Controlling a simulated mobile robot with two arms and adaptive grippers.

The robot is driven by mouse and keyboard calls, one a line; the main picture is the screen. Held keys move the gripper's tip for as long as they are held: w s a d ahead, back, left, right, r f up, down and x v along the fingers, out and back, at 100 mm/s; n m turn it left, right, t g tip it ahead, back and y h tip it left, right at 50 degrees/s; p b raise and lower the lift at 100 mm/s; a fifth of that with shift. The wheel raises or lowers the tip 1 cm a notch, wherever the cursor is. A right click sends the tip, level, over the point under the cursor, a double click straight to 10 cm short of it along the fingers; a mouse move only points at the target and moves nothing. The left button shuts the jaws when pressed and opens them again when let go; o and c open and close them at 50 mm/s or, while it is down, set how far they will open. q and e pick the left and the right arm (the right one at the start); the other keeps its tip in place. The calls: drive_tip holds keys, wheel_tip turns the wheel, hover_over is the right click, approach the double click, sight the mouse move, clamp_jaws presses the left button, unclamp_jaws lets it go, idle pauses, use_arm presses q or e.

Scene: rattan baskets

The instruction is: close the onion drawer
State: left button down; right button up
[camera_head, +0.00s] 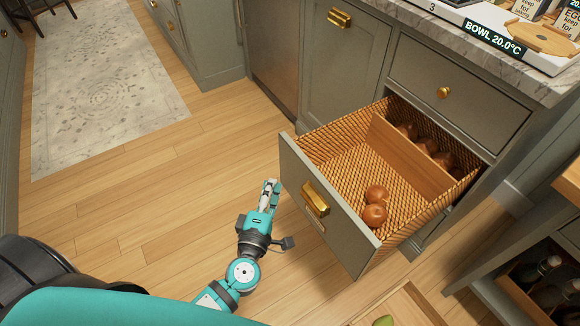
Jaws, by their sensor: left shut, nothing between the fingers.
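The onion drawer (325,214) is a grey-fronted drawer with a woven rattan basket inside, pulled out from the cabinet. A brass handle (315,198) sits on its front. Two brown onions (375,203) lie in the front part, and several more round brown items sit behind a wooden divider (409,158). My left gripper (268,187) is shut and empty, in front of the drawer and to the left of its front panel, apart from the handle in the picture. My right gripper is not in view.
A closed drawer with a brass knob (445,92) is above the open one. The marble counter (480,45) holds a scale and a wooden board. Dark bottles (548,283) lie in a shelf at lower right. Wooden floor (120,230) is clear to the left, with a rug (95,85) beyond.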

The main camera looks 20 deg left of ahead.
sight(294, 153)
use_arm(q)
drive_tip(key=w, duration=0.2)
drive_tip(key=w+d, duration=0.1)
drive_tip(key=w, duration=0.4)
drive_tip(key=shift+w+d, duration=0.2)
drive_tip(key=shift+d, duration=0.2)
drive_tip(key=shift+w, duration=0.15)
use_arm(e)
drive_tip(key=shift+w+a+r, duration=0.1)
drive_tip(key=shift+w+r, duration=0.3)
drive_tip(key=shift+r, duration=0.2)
use_arm(q)
drive_tip(key=shift+d, duration=0.1)
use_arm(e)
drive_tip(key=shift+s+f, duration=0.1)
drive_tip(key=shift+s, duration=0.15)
